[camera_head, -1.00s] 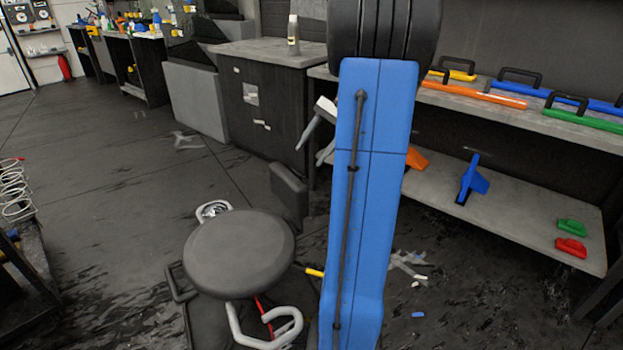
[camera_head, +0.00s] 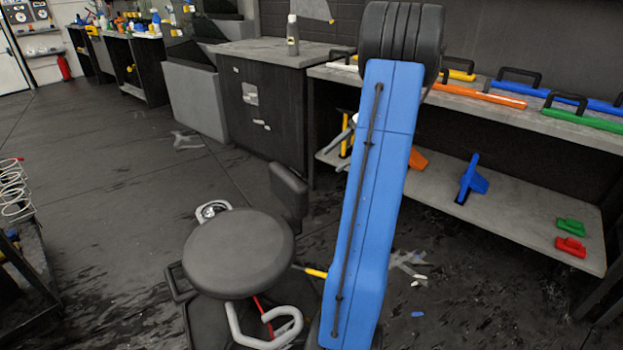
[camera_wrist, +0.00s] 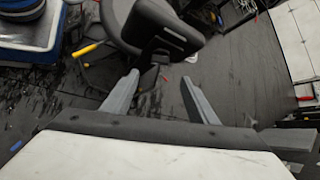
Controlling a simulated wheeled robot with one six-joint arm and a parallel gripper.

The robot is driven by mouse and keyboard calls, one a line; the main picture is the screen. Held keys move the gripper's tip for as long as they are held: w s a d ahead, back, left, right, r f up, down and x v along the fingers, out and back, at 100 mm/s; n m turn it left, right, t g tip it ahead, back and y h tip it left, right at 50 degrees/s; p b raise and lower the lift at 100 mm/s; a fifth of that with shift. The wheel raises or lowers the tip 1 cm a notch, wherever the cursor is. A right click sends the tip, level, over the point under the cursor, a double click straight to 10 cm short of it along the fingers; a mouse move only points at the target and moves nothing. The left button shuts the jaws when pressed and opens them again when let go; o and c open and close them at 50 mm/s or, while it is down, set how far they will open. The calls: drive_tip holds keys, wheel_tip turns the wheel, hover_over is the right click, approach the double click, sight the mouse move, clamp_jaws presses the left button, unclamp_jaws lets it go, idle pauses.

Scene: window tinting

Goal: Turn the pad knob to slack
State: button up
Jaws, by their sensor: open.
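A dark stool shows in the head view, with a round seat (camera_head: 238,255) and a small upright back pad (camera_head: 288,192) behind it. In the wrist view the back pad (camera_wrist: 157,25) is at the top centre, with a dark bracket (camera_wrist: 160,58) below it. I cannot make out a separate pad knob or how it is set. My gripper (camera_wrist: 159,78) is open and empty, its two grey fingers spread apart with floor showing between them. The back pad and bracket appear beyond the fingertips, not touching them. In the head view my blue arm hides most of the gripper.
A shelf bench (camera_head: 560,122) with coloured tools stands at the right, behind my arm. A dark cabinet (camera_head: 270,110) with a bottle (camera_head: 292,35) on top is at the back. A yellow-handled tool (camera_head: 316,272) shows beside the stool. The floor at left is mostly clear.

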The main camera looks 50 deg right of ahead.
drive_tip(key=x, duration=1.1)
drive_tip(key=shift+a, duration=0.25)
drive_tip(key=shift+w+f, duration=0.15)
drive_tip(key=c, duration=1.1)
